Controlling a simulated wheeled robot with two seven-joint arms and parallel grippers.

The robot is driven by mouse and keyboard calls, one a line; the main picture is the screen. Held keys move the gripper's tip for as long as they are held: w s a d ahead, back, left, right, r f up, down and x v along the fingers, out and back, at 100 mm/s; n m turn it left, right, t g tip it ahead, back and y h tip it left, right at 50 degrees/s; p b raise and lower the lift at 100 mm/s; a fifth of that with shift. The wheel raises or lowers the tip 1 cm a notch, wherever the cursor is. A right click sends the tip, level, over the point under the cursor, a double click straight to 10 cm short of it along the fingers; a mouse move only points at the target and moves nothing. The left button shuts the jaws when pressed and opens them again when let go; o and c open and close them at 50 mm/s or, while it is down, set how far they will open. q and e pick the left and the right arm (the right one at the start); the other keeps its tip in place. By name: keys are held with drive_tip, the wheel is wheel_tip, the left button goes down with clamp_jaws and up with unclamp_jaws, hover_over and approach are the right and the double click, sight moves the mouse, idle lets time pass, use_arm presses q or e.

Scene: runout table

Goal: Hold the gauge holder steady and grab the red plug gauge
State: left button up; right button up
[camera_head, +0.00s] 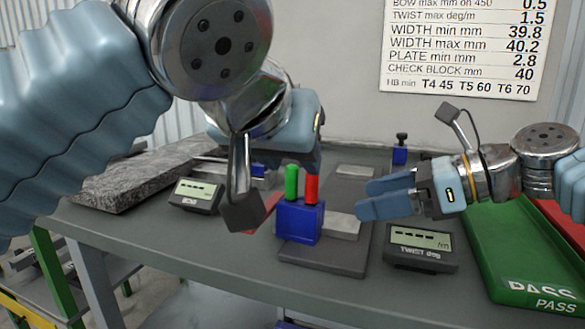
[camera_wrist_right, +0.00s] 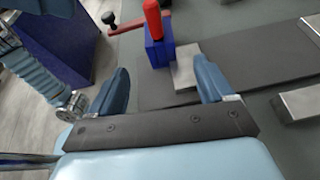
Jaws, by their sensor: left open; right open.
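The blue gauge holder (camera_head: 300,222) stands on a dark plate, with the green plug gauge (camera_head: 291,181) and the red plug gauge (camera_head: 311,188) upright in it. My left gripper (camera_head: 310,160) is open, just behind and above the plugs; its fingers are partly hidden, and I cannot tell if it touches the holder. My right gripper (camera_head: 388,196) is open and empty to the right of the holder, fingers pointing left. In the right wrist view, the red plug gauge (camera_wrist_right: 153,18) and holder (camera_wrist_right: 156,52) stand beyond the gap between the open fingers (camera_wrist_right: 163,88).
A steel block (camera_head: 341,226) lies beside the holder. The twist readout (camera_head: 420,247) and green PASS tray (camera_head: 530,275) are at right. Another readout (camera_head: 196,194) and a granite slab (camera_head: 130,185) are at left. A red bar (camera_wrist_right: 126,26) lies near the holder.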

drive_tip(key=x, duration=1.3)
drive_tip(key=shift+a+f, duration=0.1)
drive_tip(key=shift+a, duration=0.2)
drive_tip(key=shift+c, duration=0.3)
use_arm(q)
drive_tip(key=shift+c, duration=0.3)
use_arm(e)
drive_tip(key=c, duration=1.1)
use_arm(q)
drive_tip(key=shift+s+f+m+h, duration=0.2)
drive_tip(key=shift+m+h, duration=0.1)
drive_tip(key=shift+m, duration=0.1)
drive_tip(key=shift+c, duration=0.5)
drive_tip(key=m+t+h, duration=0.1)
drive_tip(key=m+h, duration=0.2)
drive_tip(key=h, duration=0.1)
approach(308, 177)
drive_tip(key=x, duration=0.8)
drive_tip(key=shift+w+d+f, duration=0.15)
drive_tip(key=shift+w+d, duration=0.05)
drive_tip(key=shift+w, duration=0.1)
